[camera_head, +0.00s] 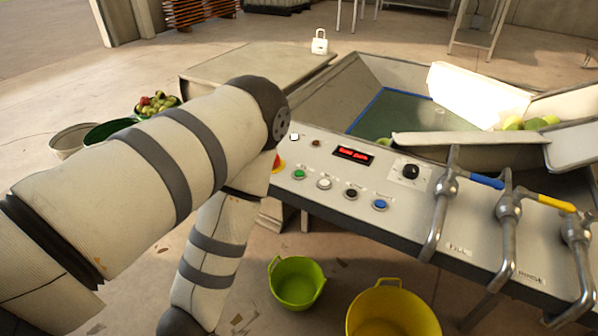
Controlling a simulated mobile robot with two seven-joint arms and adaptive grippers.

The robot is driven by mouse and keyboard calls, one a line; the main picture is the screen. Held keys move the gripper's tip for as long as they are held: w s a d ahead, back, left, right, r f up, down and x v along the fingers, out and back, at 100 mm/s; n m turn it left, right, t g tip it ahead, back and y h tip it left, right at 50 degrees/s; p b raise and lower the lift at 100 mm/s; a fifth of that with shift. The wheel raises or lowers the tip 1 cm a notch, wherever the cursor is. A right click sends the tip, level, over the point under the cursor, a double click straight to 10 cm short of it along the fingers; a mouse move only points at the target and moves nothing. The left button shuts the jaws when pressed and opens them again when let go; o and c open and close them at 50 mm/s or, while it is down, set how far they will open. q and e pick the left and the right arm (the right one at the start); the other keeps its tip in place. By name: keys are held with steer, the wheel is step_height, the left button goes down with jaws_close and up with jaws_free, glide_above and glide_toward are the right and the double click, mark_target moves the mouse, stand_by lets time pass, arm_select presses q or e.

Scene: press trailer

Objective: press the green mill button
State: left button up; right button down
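The green button (299,174) is a small round button at the left end of the lower button row on the sloping control panel (450,226). It is fully visible and nothing touches it. White (324,183), black (351,193) and blue (380,204) buttons follow to its right. Their labels are too small to read. My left arm comes in from the left, bends beside the panel's left end and runs down toward the bottom edge. Its gripper is out of view, and so is my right gripper.
A red stop button (277,162) on yellow is partly hidden behind my arm. A red display (353,155) and black knob (411,171) sit above the row. Pipes with blue (487,182) and yellow (556,203) handles stand right. Green (297,284) and yellow (392,312) buckets stand below.

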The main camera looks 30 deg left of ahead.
arm_select(q)
jaws_close()
stand_by(1.1)
